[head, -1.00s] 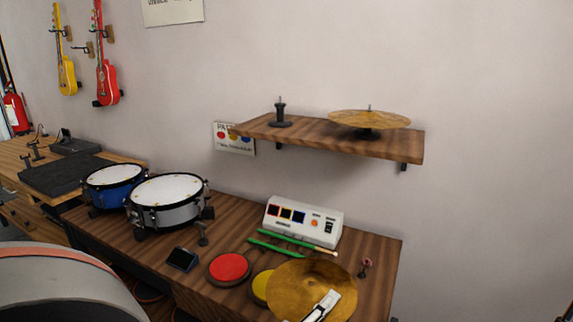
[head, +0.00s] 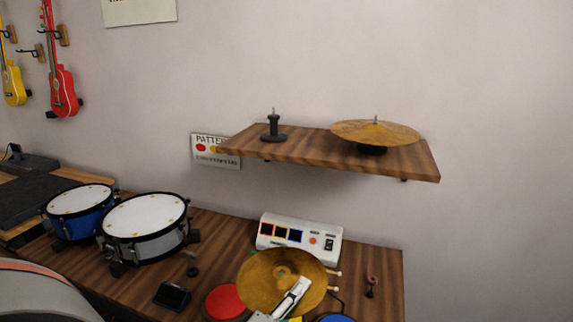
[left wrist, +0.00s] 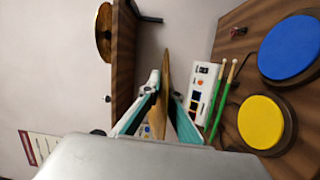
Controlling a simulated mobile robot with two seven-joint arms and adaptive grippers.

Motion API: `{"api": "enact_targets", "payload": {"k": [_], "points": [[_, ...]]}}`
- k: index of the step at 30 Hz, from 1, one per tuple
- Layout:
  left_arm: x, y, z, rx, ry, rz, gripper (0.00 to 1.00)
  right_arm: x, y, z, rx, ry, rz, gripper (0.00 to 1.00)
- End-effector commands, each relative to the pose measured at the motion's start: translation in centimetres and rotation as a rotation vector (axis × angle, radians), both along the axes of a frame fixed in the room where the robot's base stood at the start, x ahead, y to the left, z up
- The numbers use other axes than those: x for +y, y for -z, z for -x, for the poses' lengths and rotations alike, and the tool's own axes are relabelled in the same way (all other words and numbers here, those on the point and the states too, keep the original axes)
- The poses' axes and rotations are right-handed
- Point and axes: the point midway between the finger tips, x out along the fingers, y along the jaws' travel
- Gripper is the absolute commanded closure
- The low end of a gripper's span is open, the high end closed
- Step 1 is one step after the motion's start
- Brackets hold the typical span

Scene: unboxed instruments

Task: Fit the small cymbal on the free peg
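A small brass cymbal (head: 262,276) is held by its edge in my left gripper (head: 300,286), above the wooden table. In the left wrist view the cymbal (left wrist: 166,75) shows edge-on between the two teal-padded fingers (left wrist: 160,105). The free peg (head: 273,128), a black post on a round base, stands upright and bare on the left part of the wall shelf (head: 310,148). The held cymbal is below the shelf, apart from the peg. My right gripper is not in view.
Another cymbal (head: 360,130) sits on a stand on the shelf's right part. Below are a white control box (head: 300,238), a red pad (head: 224,302), a blue pad (head: 334,318), and a white-headed drum (head: 146,216) beside a blue drum (head: 80,210). Wall above the shelf is clear.

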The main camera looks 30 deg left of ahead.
Motion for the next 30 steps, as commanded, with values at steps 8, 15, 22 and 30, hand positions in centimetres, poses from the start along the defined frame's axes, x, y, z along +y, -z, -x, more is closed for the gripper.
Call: {"api": "enact_targets", "payload": {"k": [8, 15, 22, 30], "points": [[0.0, -4.9, 0.0, -0.003, 0.0, 0.0, 1.0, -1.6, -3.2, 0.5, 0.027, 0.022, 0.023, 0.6], [-0.4, -5.6, -0.2, -0.006, 0.01, -0.002, 1.0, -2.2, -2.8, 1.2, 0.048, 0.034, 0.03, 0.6], [-0.4, -5.5, -0.2, -0.005, 0.009, -0.002, 1.0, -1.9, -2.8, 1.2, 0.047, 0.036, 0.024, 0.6], [0.6, -6.9, -1.2, -0.007, -0.034, 0.006, 1.0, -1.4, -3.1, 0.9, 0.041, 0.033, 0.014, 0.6]]}}
